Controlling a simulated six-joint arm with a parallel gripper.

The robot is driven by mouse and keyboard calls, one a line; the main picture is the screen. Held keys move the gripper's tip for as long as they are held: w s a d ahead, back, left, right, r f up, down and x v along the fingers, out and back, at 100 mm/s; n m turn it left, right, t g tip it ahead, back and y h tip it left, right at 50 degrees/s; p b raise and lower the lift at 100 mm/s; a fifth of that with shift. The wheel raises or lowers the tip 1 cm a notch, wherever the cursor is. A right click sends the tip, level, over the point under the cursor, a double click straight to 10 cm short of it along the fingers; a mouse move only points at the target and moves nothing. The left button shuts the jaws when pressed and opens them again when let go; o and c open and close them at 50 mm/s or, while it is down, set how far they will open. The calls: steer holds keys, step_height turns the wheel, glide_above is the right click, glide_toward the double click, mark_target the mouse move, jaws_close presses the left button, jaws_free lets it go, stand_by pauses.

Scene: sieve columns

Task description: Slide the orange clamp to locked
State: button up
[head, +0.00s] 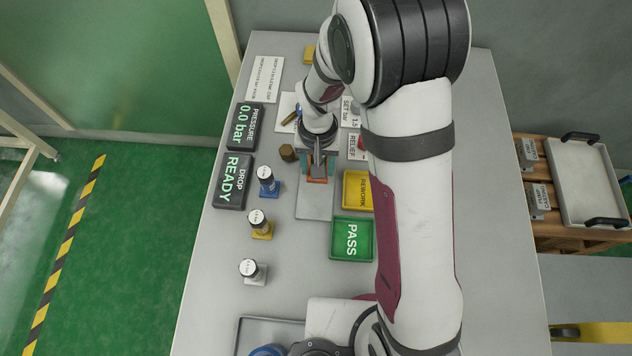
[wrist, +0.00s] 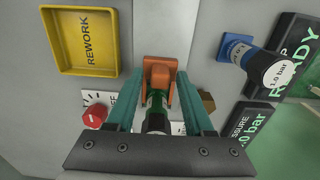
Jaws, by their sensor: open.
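The orange clamp (wrist: 158,72) shows at the top middle of the wrist view, between the tips of my gripper's two teal fingers. My gripper (wrist: 161,80) is open, with a finger on each side of the clamp; I cannot tell whether either touches it. A dark and green cylinder (wrist: 157,101) stands between the fingers, nearer the palm. In the head view, my gripper (head: 318,168) points down at the fixture, and only a little orange of the clamp (head: 317,180) shows below it. The clamp's locked or unlocked marks are not visible.
A yellow REWORK tray (head: 358,190) and a green PASS tray (head: 352,239) lie right of the fixture. Blue (head: 267,182), yellow (head: 259,225) and white (head: 252,271) capped columns stand left. Displays read DROP READY (head: 232,181) and PRESSURE 0.0 bar (head: 243,126). A red knob (wrist: 95,116) is close by.

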step_height(320, 180, up, 6)
steer(key=shift+f, duration=0.15)
stand_by(0.3)
steer(key=shift+s+d+r, duration=0.1)
steer(key=shift+d+r, duration=0.1)
steer(key=shift+r, duration=0.1)
steer(key=s+d+r+m+y, duration=0.1)
steer(key=s+d+r, duration=0.3)
steer(key=s, duration=0.6)
steer(key=s+d+r+m, duration=0.4)
steer(key=s+r, duration=0.4)
steer(key=s, duration=0.2)
steer(key=shift+d+m+y, duration=0.3)
steer(key=shift+d+y, duration=0.1)
steer(key=shift+d, duration=0.2)
